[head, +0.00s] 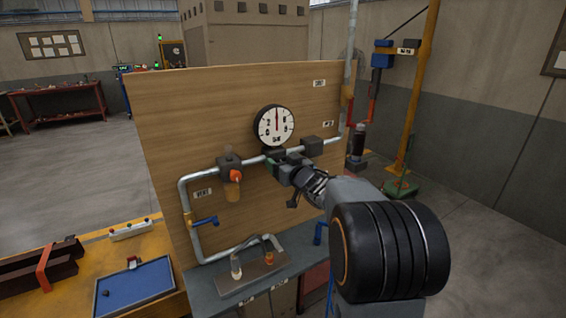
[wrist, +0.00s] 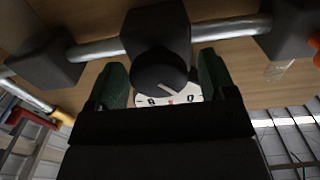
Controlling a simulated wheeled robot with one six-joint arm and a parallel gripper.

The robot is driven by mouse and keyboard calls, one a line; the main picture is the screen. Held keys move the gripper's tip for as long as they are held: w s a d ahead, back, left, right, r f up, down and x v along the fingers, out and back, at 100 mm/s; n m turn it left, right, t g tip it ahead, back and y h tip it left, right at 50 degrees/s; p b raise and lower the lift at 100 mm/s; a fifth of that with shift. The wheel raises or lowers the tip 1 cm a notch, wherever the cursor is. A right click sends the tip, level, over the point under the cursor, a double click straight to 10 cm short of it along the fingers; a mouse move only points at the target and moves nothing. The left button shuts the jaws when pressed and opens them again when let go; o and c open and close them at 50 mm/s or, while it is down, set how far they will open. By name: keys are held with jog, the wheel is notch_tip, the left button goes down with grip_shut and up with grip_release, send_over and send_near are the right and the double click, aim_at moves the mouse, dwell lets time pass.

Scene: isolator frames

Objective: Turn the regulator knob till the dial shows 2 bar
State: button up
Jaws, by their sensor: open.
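The round white dial (head: 273,126) is on the wooden panel above the pipe. Its red needle points almost straight up; the numerals are too small to read surely. In the wrist view only a strip of the dial (wrist: 181,99) shows behind the knob. The dark round regulator knob (wrist: 160,74) has a white slanted mark and sits on a black block. My gripper (wrist: 163,84) is open, with one green-padded finger on each side of the knob. I cannot tell whether either finger touches it. In the head view my gripper (head: 284,167) is just below the dial and hides the knob.
A grey pipe (head: 203,176) runs along the panel (head: 150,90), with black blocks on it. A grey shelf (head: 205,290) juts out below. A blue tray (head: 140,285) lies at lower left.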

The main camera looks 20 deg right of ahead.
jog(key=c, duration=0.9)
jog(key=shift+f, duration=0.1)
jog(key=n+b, duration=0.2)
jog(key=b, duration=0.1)
jog(key=shift+f+n, duration=0.1)
jog(key=shift+n, duration=0.3)
jog(key=n+b, duration=0.3)
jog(key=n, duration=0.1)
jog(key=shift+a+n, duration=0.15)
jog(key=shift+n, duration=0.15)
jog(key=n+b, duration=0.3)
jog(key=n, duration=0.1)
jog(key=shift+a+n+b, duration=0.1)
jog(key=shift+n+b, duration=0.6)
jog(key=shift+n, duration=0.8)
